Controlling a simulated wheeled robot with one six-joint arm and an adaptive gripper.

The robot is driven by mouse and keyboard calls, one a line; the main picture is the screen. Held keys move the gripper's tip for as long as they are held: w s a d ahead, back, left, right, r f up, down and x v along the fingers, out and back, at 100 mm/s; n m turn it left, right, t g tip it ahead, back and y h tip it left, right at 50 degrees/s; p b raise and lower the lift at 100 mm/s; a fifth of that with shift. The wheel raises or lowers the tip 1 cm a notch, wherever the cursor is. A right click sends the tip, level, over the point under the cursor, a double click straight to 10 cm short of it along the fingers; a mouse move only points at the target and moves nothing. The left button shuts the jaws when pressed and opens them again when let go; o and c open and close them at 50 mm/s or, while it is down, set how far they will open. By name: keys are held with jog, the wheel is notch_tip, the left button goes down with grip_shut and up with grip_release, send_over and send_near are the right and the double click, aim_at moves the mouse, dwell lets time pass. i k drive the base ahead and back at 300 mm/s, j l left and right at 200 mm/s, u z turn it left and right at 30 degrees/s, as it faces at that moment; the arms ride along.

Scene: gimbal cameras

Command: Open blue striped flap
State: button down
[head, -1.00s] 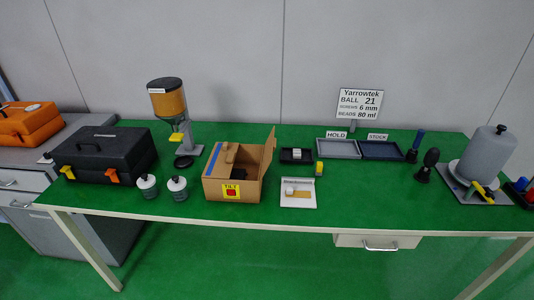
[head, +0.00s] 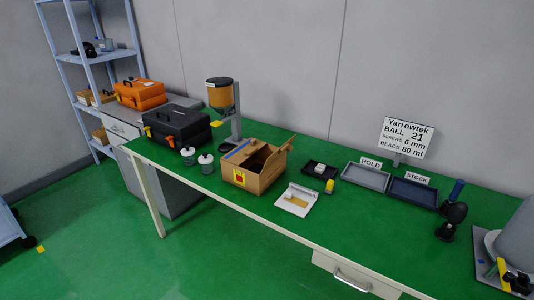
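A cardboard box (head: 262,180) stands on the green workbench, left of the middle in the head view. A flap with a blue stripe (head: 238,149) lies along the box's left top edge. Another flap (head: 288,144) stands up at the right side. The box's top is partly open and its inside is dark. My gripper is not in view.
Two small jars (head: 206,163) and a black toolbox (head: 178,126) stand left of the box, with a bead dispenser (head: 222,96) behind. A white tray (head: 297,199) lies in front right. HOLD (head: 366,176) and STOCK trays (head: 413,193) lie farther right. The floor in front is clear.

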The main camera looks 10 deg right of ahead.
aim_at(246, 149)
jog(key=k+l, duration=0.1)
jog(key=l, duration=0.15)
jog(key=i+j+z, duration=0.15)
jog(key=j+z, duration=0.25)
jog(key=j, duration=0.8)
jog(key=j+z, duration=0.45)
jog(key=j, duration=0.75)
